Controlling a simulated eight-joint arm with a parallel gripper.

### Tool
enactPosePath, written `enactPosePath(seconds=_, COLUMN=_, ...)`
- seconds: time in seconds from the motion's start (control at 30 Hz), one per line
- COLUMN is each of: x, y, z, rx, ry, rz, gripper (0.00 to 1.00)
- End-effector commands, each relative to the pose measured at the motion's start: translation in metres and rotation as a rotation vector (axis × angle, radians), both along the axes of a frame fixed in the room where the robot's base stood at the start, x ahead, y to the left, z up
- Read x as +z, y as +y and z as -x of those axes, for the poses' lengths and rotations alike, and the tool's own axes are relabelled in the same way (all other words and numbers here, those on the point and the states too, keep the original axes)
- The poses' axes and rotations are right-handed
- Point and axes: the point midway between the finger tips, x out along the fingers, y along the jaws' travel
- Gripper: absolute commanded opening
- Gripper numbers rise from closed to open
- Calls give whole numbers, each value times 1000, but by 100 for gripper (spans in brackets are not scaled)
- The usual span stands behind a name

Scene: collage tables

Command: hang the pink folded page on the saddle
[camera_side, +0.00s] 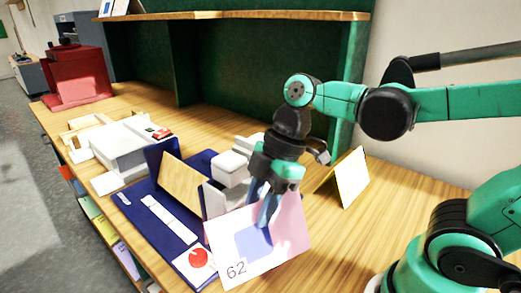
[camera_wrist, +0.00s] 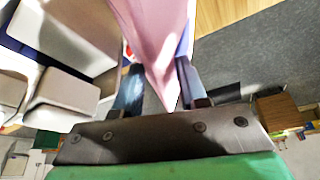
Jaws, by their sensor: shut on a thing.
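The pink folded page (camera_side: 290,228) is in my gripper (camera_side: 266,208), which is shut on its upper edge. Its near face is pale, with a blue square and the number 62, and it hangs tilted. In the wrist view the pink page (camera_wrist: 160,40) runs between the two fingers of my gripper (camera_wrist: 160,88). The page hangs at the front right of the blue mat (camera_side: 150,205); I cannot tell whether its lower edge touches anything. Pale grey blocks (camera_side: 230,167) stand just behind and left of it. I cannot tell which piece is the saddle.
A wooden panel (camera_side: 182,180) leans upright on the mat. A yellow folded card (camera_side: 351,178) stands on the table to the right. A white box (camera_side: 120,150) and a red machine (camera_side: 78,78) are farther left. Bare tabletop lies right of the page.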

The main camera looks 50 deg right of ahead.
Motion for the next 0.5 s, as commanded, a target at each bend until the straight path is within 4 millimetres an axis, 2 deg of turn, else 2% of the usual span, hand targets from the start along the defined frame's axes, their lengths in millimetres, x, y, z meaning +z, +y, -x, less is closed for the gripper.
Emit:
enactPosePath(seconds=0.27, x=1, y=3, z=1, rx=52, ry=4, rz=-6, gripper=1)
enactPosePath(seconds=0.5, x=5, y=16, z=6, rx=325, ry=3, rz=-52, gripper=1)
